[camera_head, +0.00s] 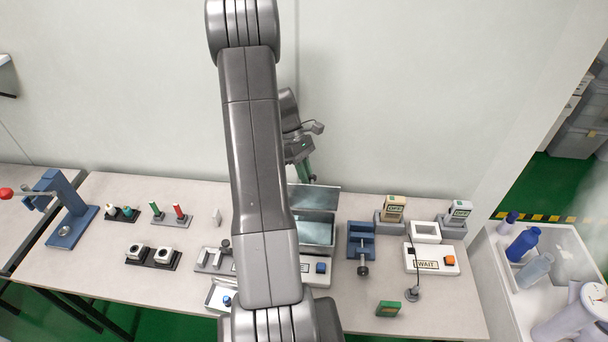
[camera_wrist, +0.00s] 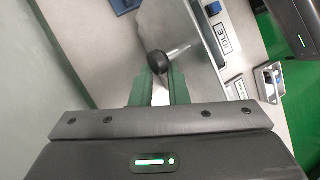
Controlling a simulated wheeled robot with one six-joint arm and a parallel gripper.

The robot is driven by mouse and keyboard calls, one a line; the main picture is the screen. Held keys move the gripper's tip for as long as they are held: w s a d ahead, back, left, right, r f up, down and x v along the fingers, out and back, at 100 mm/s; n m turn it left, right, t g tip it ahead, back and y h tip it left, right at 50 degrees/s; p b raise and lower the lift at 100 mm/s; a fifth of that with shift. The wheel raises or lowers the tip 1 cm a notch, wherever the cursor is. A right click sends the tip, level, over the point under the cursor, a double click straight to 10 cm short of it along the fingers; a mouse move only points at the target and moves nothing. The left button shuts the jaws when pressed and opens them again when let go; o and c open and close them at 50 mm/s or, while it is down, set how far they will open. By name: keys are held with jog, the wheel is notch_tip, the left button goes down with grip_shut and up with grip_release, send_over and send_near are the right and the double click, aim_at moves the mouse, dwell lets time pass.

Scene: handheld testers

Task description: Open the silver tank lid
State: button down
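The silver tank (camera_head: 318,232) stands on the bench, partly hidden behind my arm. Its flat silver lid (camera_head: 322,201) is raised at the back, and the tank's opening shows below it. In the wrist view the lid (camera_wrist: 185,28) is a grey plate with a black ball knob (camera_wrist: 157,63) on a thin metal rod. My gripper (camera_head: 304,170) is behind and above the lid, with green fingers. In the wrist view the fingers (camera_wrist: 161,82) are apart, with the knob just at their tips; I cannot tell whether they touch it.
A blue vise (camera_head: 361,242) and a white WAIT tester (camera_head: 432,261) stand right of the tank. An IDLE panel (camera_wrist: 227,36) shows in the wrist view. Left are a black socket block (camera_head: 152,256), red and green probes, and a blue press (camera_head: 72,215). The wall is close behind.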

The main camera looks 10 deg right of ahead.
jog(key=c, duration=1.3)
grip_release()
jog(key=shift+s+d+r, duration=0.2)
jog(key=shift+d+r, duration=0.25)
jog(key=shift+d, duration=0.15)
jog(key=shift+o, duration=0.2)
jog(key=shift+r, duration=0.1)
notch_tip(320, 180, up, 9)
jog(key=b, duration=0.1)
jog(key=shift+a+r, duration=0.15)
jog(key=shift+a, duration=0.05)
jog(key=shift+c, duration=0.4)
